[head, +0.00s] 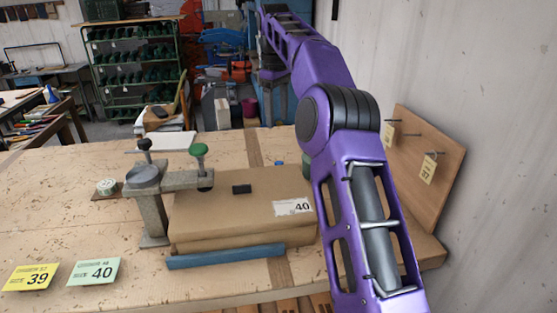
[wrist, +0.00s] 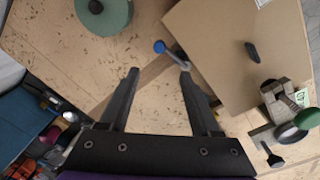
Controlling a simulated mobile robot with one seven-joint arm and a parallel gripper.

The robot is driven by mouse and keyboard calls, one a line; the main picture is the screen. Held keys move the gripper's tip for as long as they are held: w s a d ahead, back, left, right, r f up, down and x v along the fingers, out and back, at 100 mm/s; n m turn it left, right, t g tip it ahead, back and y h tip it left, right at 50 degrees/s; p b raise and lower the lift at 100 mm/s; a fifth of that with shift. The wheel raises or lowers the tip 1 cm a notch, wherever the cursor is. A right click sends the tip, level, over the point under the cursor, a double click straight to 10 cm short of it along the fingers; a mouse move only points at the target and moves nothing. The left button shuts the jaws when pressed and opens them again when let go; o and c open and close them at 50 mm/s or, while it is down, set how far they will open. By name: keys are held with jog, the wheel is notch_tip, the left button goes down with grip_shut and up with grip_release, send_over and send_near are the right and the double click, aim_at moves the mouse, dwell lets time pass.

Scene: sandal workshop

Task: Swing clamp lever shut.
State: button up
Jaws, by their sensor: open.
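A lever with a blue ball end (wrist: 160,47) and a short metal rod shows in the wrist view, beside the brown box (wrist: 215,35). My gripper (wrist: 160,72) is open and empty. Its right fingertip overlaps the rod's lower end in the picture; I cannot tell whether they touch. The ball lies beyond the gap between the fingers. A grey metal clamp (head: 178,181) with a green knob (head: 199,150) reaches over the box's left end in the head view.
A green round thing (wrist: 105,15) stands on the bench beyond my fingers. A blue bar (head: 225,257) lies along the box's near side. A pegboard (head: 428,165) stands at the right by the wall. Bare bench (head: 60,215) lies left of the clamp.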

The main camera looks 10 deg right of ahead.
aim_at(279, 163)
jog(key=f, duration=1.4)
jog(key=shift+w+d+f, duration=0.25)
jog(key=shift+w, duration=0.05)
grip_shut()
dwell(0.7)
